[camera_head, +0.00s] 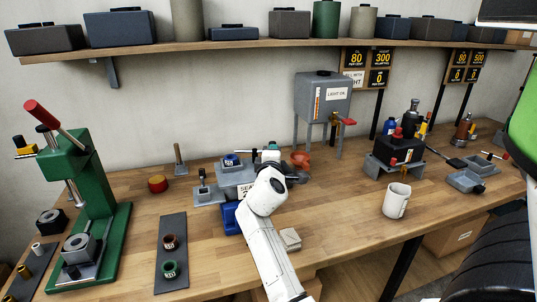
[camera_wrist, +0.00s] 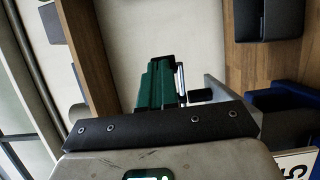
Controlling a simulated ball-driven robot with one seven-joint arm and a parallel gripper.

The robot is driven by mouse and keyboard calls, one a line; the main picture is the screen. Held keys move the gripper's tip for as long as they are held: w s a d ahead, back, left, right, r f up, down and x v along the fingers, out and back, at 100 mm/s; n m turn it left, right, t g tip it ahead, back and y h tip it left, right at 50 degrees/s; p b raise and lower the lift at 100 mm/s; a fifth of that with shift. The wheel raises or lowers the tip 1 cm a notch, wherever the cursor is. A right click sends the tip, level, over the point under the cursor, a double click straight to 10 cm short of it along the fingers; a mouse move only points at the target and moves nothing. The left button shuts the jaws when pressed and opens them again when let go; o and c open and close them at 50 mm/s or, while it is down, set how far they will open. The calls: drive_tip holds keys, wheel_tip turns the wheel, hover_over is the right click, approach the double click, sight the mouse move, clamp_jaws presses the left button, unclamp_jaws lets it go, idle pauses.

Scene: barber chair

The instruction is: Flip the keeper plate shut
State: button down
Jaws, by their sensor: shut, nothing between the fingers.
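A grey block fixture (camera_head: 232,178) with a blue ring on top and a partly covered white label stands on the bench in the middle of the head view. My white arm reaches over its right side and hides part of it. My gripper (camera_head: 272,152) is at the far right of the fixture, partly hidden by my wrist. In the wrist view my gripper (camera_wrist: 161,75) shows dark green fingers, shut and empty. A grey edge of the fixture (camera_wrist: 218,92) is just right of the fingers; I cannot tell whether they touch. I cannot make out the keeper plate clearly.
A blue bin (camera_head: 230,217) sits in front of the fixture. A green lever press (camera_head: 85,200) stands at the left. A grey tank (camera_head: 322,97) stands on legs behind, right. A white mug (camera_head: 396,201) is on the right.

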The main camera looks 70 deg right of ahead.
drive_tip(key=shift+s+d, duration=0.2)
drive_tip(key=shift+d, duration=0.8)
